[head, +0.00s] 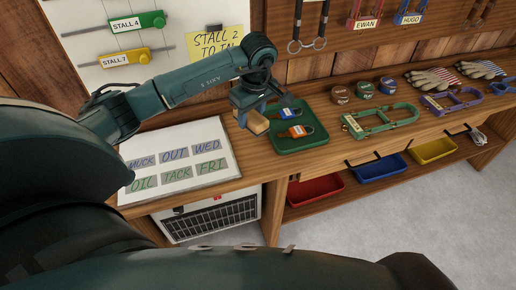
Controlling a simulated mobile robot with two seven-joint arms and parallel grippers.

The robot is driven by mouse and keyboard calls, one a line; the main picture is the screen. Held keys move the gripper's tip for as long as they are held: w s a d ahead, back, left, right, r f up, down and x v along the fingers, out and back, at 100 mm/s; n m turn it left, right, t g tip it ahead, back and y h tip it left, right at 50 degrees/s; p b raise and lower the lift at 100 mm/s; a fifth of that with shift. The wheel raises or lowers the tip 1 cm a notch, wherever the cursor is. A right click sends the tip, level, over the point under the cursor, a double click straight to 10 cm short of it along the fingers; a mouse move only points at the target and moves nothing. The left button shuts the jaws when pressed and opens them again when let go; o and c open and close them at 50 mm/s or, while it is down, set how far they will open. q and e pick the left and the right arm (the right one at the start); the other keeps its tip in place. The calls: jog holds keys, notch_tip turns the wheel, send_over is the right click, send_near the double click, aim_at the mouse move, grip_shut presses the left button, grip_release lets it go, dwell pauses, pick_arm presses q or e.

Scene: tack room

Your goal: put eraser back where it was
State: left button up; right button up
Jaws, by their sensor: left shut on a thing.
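My left gripper (246,101) reaches in from the left, above the bench. It is shut on the eraser (258,122), a small tan block partly hidden by the fingers. The eraser is between the white board with lettered strips and the green tray, close to the tray's left edge. I cannot tell whether it touches the bench top. My right gripper is not in view.
The white board (187,185) lies on the bench at left. The green tray (312,138) holds a blue tag (289,113) and an orange tag (296,132). Halters, tins and gloves stand further right. Red, blue and yellow bins are on the shelf below.

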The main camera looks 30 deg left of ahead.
pick_arm(q)
send_over(251, 147)
jog(key=f, duration=0.5)
jog(key=shift+s+d, duration=0.15)
jog(key=shift+d, duration=0.05)
jog(key=shift+f, duration=2.35)
jog(key=o, duration=1.1)
jog(key=shift+c, duration=0.2)
